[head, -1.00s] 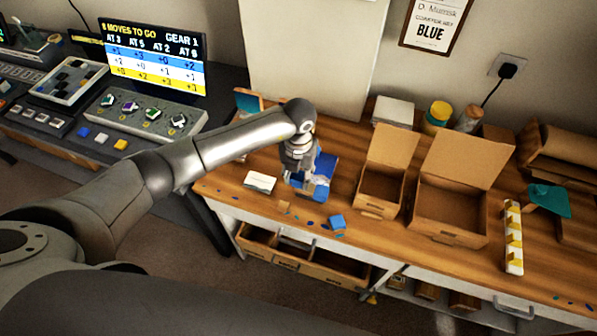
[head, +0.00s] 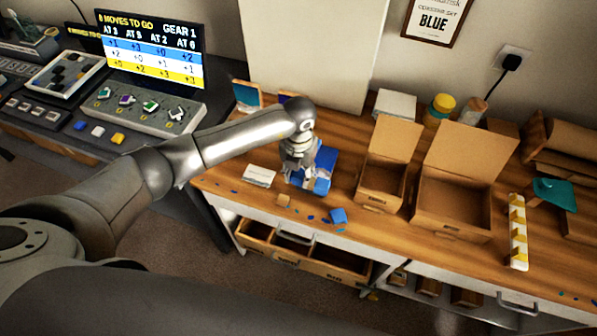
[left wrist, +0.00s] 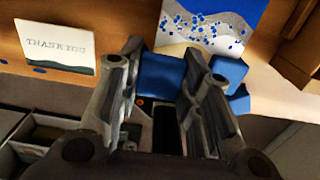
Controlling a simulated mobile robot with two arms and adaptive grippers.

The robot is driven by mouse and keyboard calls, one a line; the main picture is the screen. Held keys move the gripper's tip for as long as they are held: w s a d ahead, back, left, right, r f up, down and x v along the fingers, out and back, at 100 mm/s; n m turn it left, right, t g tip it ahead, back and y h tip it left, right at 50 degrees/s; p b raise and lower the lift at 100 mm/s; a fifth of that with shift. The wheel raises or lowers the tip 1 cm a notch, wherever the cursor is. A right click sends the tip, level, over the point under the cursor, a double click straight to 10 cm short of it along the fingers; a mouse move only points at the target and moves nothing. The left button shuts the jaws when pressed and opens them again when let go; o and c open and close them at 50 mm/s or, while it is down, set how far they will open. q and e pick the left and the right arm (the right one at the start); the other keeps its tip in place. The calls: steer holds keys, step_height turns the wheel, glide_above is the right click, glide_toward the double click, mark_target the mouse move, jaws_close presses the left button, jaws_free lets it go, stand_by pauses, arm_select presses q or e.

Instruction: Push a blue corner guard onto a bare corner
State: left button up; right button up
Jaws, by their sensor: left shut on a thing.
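My left gripper (head: 297,183) is low over the wooden bench, at the near left edge of a blue panel (head: 325,158). In the left wrist view the gripper (left wrist: 160,100) is shut on a blue corner guard (left wrist: 160,76), which sits between its fingers. The panel (left wrist: 205,22), blue with a pale wave and blue dots, lies just beyond it. Two more blue pieces (left wrist: 229,70) (left wrist: 240,101) show beside the right finger. In the head view a loose blue piece (head: 338,215) lies near the bench's front edge. The fingers hide part of the panel's near edge. My right gripper is not seen.
A white "THANK YOU" card (head: 259,176) lies left of the gripper. Two open cardboard boxes (head: 381,190) (head: 452,205) stand right. An open drawer (head: 310,262) sits below the bench.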

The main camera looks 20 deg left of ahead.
arm_select(q)
steer(key=shift+f, duration=0.2)
steer(key=shift+f+b, duration=0.35)
steer(key=shift+b, duration=0.1)
steer(key=shift+s+f, duration=0.1)
steer(key=shift+f, duration=0.05)
stand_by(0.4)
